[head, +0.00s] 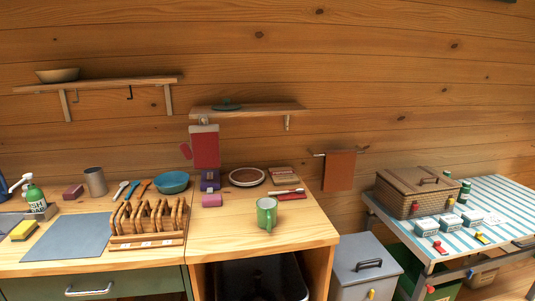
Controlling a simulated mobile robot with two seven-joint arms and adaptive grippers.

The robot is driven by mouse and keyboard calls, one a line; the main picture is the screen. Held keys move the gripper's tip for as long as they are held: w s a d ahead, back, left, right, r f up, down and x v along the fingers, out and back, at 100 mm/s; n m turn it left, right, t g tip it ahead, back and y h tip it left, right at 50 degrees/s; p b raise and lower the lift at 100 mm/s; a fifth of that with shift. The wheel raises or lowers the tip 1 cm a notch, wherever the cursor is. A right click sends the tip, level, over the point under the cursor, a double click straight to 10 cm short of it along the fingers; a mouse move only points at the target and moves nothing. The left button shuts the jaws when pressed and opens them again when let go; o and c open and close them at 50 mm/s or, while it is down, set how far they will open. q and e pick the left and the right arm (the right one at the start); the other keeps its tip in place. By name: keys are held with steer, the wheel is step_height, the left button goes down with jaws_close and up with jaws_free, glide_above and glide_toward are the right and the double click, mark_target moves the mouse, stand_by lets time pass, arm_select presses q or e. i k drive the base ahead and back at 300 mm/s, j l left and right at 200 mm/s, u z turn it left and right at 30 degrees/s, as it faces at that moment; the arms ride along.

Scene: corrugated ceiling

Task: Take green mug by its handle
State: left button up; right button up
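The green mug (266,214) stands upright on the wooden counter (215,240), near its front right part in the head view. Its handle appears to face toward the front of the counter, but it is small and hard to make out. Neither my left nor my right gripper shows in the head view.
A wooden rack (148,222) stands left of the mug. Behind it are a round dish (247,177) and a red-handled item (287,194). A shelf (250,109) hangs above. A grey bin (364,266) and a striped table (500,205) with a basket (415,190) stand to the right.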

mark_target(266, 207)
steer(key=i+l, duration=0.15)
steer(key=l, duration=0.2)
steer(key=i+l+u, duration=0.15)
steer(key=l, duration=0.2)
steer(key=i+l, duration=0.15)
steer(key=l, duration=0.2)
steer(key=i+l+u, duration=0.1)
steer(key=l, duration=0.25)
